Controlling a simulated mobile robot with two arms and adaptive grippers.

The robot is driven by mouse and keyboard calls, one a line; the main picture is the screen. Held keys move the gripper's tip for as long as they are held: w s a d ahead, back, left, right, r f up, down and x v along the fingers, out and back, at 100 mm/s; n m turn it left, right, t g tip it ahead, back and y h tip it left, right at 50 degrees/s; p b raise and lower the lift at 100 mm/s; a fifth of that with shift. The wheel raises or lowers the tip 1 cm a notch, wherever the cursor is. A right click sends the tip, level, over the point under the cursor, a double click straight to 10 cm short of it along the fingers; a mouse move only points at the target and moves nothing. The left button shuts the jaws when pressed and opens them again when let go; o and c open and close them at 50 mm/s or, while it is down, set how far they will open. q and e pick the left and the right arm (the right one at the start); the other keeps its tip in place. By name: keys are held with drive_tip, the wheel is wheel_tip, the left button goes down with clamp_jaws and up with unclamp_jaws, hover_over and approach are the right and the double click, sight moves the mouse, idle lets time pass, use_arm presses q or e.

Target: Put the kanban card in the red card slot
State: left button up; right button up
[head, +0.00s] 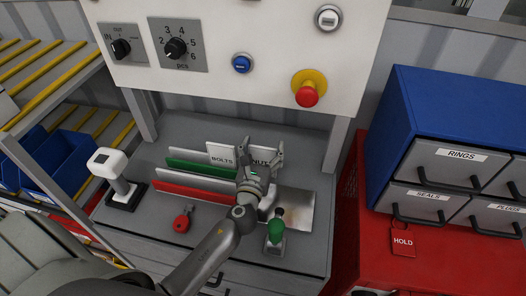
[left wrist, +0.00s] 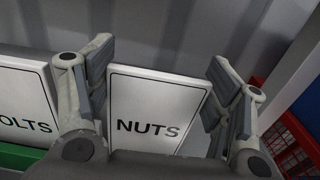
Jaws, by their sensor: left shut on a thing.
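A white card marked NUTS (head: 262,155) stands upright between the fingers of my left gripper (head: 261,162), which is shut on it. In the left wrist view the NUTS card (left wrist: 155,105) fills the gap between the two fingers (left wrist: 158,95). A second white card marked BOLTS (head: 221,155) stands to its left, behind the green strip (head: 200,167). The red card slot (head: 195,192) is the front strip on the grey bench, left of my gripper, with no card seen in it. My right gripper is not in view.
A white-topped black device (head: 117,178) is at left. The control panel (head: 220,75) overhangs the back. A blue drawer cabinet (head: 440,100) stands at right.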

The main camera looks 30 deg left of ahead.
use_arm(q)
drive_tip(key=shift+f, duration=0.2)
drive_tip(key=shift+f, duration=0.15)
drive_tip(key=o, duration=1)
drive_tip(key=shift+s+r, duration=0.1)
drive_tip(key=shift+r, duration=0.15)
